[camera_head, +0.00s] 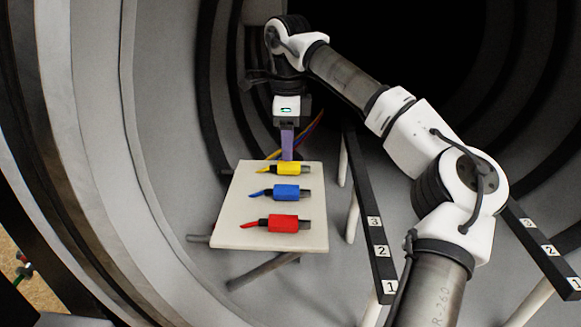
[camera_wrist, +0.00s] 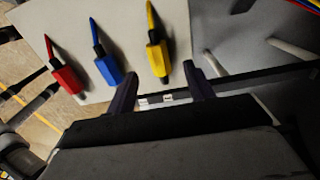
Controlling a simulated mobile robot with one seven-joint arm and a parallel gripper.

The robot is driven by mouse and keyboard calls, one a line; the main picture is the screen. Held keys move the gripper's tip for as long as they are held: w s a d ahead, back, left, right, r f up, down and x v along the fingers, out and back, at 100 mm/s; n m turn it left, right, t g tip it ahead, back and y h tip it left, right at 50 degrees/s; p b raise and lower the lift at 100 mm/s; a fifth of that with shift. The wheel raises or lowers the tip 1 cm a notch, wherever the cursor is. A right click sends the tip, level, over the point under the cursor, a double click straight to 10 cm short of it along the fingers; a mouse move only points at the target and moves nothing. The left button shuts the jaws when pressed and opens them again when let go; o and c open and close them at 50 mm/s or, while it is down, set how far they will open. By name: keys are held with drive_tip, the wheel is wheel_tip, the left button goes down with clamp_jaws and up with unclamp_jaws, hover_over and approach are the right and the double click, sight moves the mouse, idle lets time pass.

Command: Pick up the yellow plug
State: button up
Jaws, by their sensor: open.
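The yellow plug (camera_head: 287,169) lies on a pale board (camera_head: 237,210), at the far end of a row with a blue plug (camera_head: 286,193) and a red plug (camera_head: 283,223). My gripper (camera_head: 288,157) points down, its fingers just above or behind the yellow plug. In the wrist view, the gripper (camera_wrist: 164,80) is open and empty. There the yellow plug (camera_wrist: 156,60) has its near end in front of the gap between the fingertips. I cannot tell the exact height of the fingers above the board.
The blue plug (camera_wrist: 108,66) and red plug (camera_wrist: 66,78) lie left of the yellow one in the wrist view. Dark numbered rails (camera_head: 377,255) stand right of the board. Thin coloured cables (camera_head: 312,130) run behind the gripper. The curved furnace wall (camera_head: 160,150) encloses the left side.

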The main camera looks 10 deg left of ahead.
sight(289, 163)
wheel_tip(289, 163, down, 5)
drive_tip(key=shift+d+f+p, duration=0.1)
drive_tip(key=shift+d+p, duration=0.05)
drive_tip(key=shift+p, duration=0.7)
drive_tip(key=shift+s, duration=0.1)
drive_tip(key=shift+c, duration=0.4)
drive_tip(key=c, duration=1)
